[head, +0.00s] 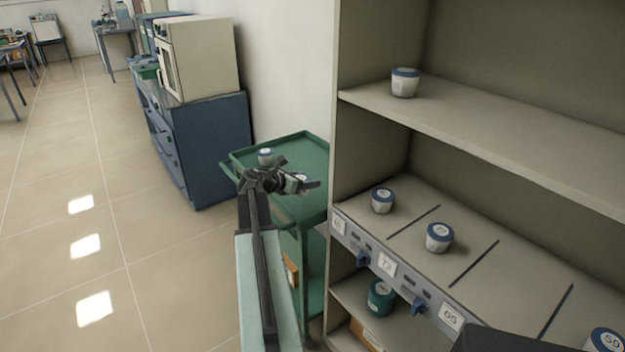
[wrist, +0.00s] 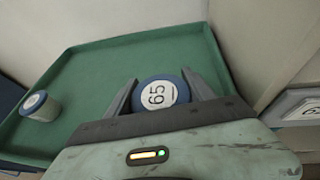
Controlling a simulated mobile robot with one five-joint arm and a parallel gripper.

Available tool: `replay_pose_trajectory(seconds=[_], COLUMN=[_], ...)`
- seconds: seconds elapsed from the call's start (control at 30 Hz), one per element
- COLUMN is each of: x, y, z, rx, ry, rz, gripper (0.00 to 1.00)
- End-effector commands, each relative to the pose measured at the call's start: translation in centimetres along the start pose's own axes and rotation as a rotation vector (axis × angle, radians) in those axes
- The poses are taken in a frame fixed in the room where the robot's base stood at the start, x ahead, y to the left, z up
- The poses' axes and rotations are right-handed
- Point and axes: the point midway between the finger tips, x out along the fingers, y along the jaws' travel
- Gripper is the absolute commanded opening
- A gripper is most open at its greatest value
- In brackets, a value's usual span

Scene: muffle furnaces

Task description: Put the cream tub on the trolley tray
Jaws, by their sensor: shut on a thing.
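My gripper (wrist: 162,92) is shut on a tub with a blue lid (wrist: 182,92) and a white label reading 65. The held tub's sides are mostly hidden by the jaws, so its body colour is hard to tell. In the head view my gripper (head: 305,184) is over the green trolley tray (head: 308,143), which also fills much of the wrist view (wrist: 100,75). I cannot tell whether the held tub touches the tray. Another pale tub with a blue lid (head: 265,157) stands on the tray, at the left edge in the wrist view (wrist: 40,106).
A shelf unit (head: 490,110) stands right of the trolley, with pale blue-lidded tubs (head: 439,237) and a teal tub (head: 380,297) lower down. A blue cabinet (head: 215,140) carrying a cream furnace (head: 205,60) stands behind. The tray is bare between the tubs.

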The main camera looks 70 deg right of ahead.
Motion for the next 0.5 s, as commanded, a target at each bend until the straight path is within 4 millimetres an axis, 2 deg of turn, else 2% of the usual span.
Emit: replay_pose_trajectory(seconds=[0.03, 0.2, 0.3, 0.5], x=[1.8, 5.7, 6.8, 7.2], y=[0.8, 2.1, 2.4, 2.4], z=[0.4, 1.7, 2.1, 1.9], rx=[0.001, -0.001, 0.000, -0.001], ry=[0.000, -0.001, -0.001, -0.001], rz=[-0.003, -0.002, 0.000, 0.001], gripper=[0.14, 0.14, 0.14, 0.14])
